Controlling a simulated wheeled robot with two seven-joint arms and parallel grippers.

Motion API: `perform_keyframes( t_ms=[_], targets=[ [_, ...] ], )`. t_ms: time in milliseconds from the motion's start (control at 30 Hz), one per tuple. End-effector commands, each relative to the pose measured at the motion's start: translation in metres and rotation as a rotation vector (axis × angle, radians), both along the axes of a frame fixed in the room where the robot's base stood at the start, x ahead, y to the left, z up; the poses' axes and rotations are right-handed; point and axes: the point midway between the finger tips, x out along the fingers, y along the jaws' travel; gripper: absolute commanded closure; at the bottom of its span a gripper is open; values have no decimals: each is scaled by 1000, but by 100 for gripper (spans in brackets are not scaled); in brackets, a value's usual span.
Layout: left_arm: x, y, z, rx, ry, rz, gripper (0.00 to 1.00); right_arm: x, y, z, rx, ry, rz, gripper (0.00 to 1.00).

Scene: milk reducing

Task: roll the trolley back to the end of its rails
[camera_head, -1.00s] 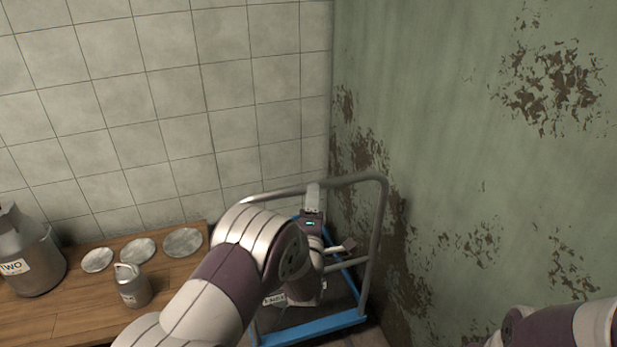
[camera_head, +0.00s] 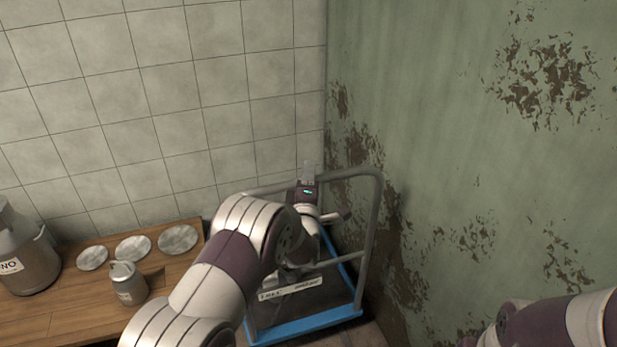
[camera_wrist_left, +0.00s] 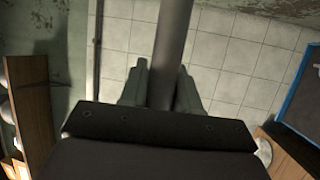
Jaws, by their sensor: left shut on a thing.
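The trolley stands in the corner, with a blue base frame (camera_head: 310,324) and a grey tubular handle frame (camera_head: 374,222). My left gripper (camera_head: 308,172) is at the top bar of that frame, partly hidden by its own wrist. In the left wrist view, my left gripper (camera_wrist_left: 160,88) is shut on the grey bar (camera_wrist_left: 173,40), which passes between its fingers. A white lettered plate (camera_head: 291,289) shows on the trolley, partly covered by my arm. My left arm hides much of the trolley's middle. No floor rails can be made out. My right gripper is out of view.
The peeling green wall (camera_head: 450,150) is close on the trolley's right, the tiled wall (camera_head: 150,110) behind. A wooden table (camera_head: 60,312) at left bears a large can (camera_head: 30,262), a small can (camera_head: 128,285) and three round lids (camera_head: 177,240).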

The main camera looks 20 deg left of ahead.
Motion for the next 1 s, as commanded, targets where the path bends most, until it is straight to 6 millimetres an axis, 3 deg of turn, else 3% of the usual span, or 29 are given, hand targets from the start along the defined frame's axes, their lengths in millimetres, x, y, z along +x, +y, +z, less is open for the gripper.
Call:
perform_keyframes(
  t_ms=[100, 233, 600, 633, 700, 1000],
  targets=[
    [17, 12, -7, 0, -7, 3, 100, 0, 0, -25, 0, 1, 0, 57],
    [36, 25, -4, 0, -10, 3, 100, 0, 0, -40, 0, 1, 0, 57],
    [45, 31, 3, 0, -6, 3, 100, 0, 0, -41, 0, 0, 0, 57],
    [44, 31, 3, 0, -6, 3, 66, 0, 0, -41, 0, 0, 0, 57],
    [44, 31, 3, 0, -6, 2, 48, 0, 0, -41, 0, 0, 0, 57],
    [43, 30, 1, 0, -3, 2, 48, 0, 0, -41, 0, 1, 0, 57]
  ],
)
